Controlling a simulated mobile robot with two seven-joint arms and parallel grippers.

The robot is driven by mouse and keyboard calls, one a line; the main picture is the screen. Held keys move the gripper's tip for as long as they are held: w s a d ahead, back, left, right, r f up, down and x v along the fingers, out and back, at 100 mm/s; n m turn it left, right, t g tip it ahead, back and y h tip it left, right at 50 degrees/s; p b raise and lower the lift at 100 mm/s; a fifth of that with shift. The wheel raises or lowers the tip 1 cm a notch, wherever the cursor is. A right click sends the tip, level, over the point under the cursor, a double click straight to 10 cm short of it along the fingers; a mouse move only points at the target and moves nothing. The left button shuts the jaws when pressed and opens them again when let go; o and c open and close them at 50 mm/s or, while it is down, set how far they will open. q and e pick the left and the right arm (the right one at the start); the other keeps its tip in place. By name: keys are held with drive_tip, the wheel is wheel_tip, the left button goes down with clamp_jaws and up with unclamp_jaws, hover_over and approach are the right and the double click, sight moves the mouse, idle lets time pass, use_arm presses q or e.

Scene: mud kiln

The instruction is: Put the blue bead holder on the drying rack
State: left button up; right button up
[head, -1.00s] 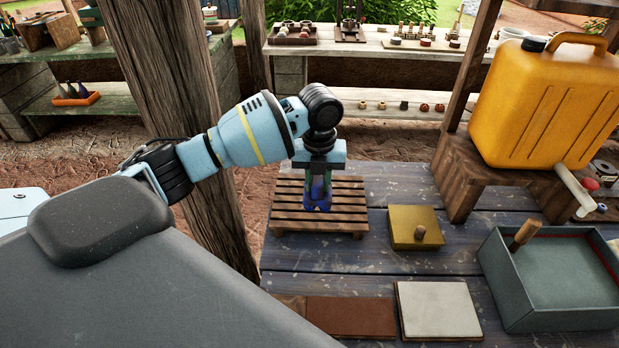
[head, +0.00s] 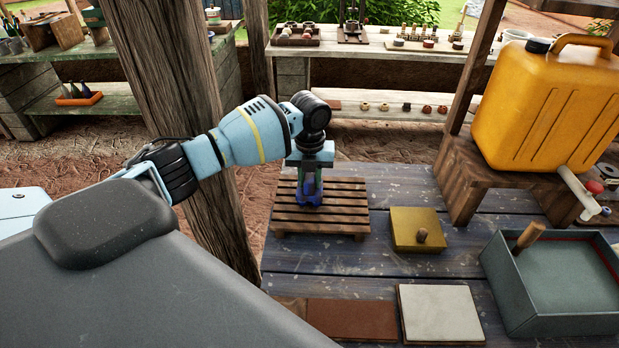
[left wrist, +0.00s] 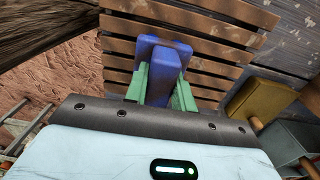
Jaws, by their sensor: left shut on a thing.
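The blue bead holder (head: 309,199) is at the slatted wooden drying rack (head: 330,226), near the middle of its slats. My left gripper (head: 311,184) points down over the rack and is shut on the holder. In the left wrist view the blue holder (left wrist: 163,62) sits between the green fingers (left wrist: 162,85), with the rack's slats (left wrist: 215,38) behind and below it. The holder looks low at the slats, but I cannot tell whether its base touches them. My right gripper is not in view.
A yellow lidded box (head: 417,230) stands right of the rack. A grey-green tray (head: 555,285) and an orange jerrycan (head: 545,105) on a wooden stand are further right. Brown and white tiles (head: 440,312) lie in front. A thick wooden post (head: 185,110) stands left of the rack.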

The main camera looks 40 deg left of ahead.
use_arm(q)
drive_tip(key=o, duration=0.4)
drive_tip(key=shift+f, duration=0.2)
drive_tip(key=o, duration=0.5)
drive_tip(key=shift+r, duration=0.1)
wheel_tip(320, 180, up, 12)
drive_tip(key=shift+r, duration=0.15)
idle(0.5)
